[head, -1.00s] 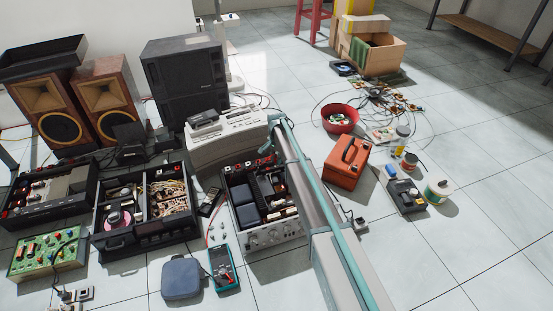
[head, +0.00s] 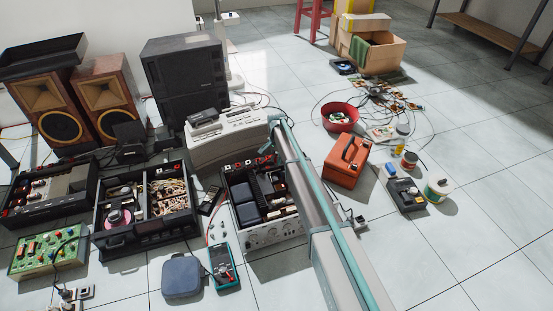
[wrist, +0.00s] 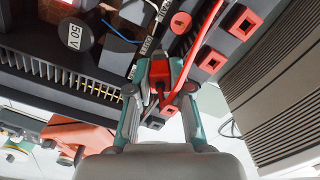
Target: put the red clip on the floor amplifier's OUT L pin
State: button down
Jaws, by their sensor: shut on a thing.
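My gripper (wrist: 160,69) is shut on the red clip (wrist: 159,82) in the wrist view. A red lead runs from the clip area up and to the right. The floor amplifier (head: 268,236) is the silver-fronted unit with an open top in the head view, left of my arm. In the wrist view, red square terminals (wrist: 212,60) sit along its dark edge, right of and near the clip. Small labels lie beside the terminals, but I cannot read which is OUT L. The clip's tip and any contact with a pin are unclear. My arm hides part of the amplifier.
A black open unit (head: 147,214) stands to its left and a beige device (head: 225,142) behind it. A grey vented case (wrist: 280,90) lies close to the gripper's right in the wrist view. A multimeter (head: 223,266) and a blue-grey pouch (head: 182,278) lie in front.

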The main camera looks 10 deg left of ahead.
jog(key=shift+f, duration=0.15)
jog(key=c, duration=1)
grip_release()
jog(key=shift+f, duration=0.1)
notch_tip(320, 180, up, 12)
jog(key=shift+r, duration=0.1)
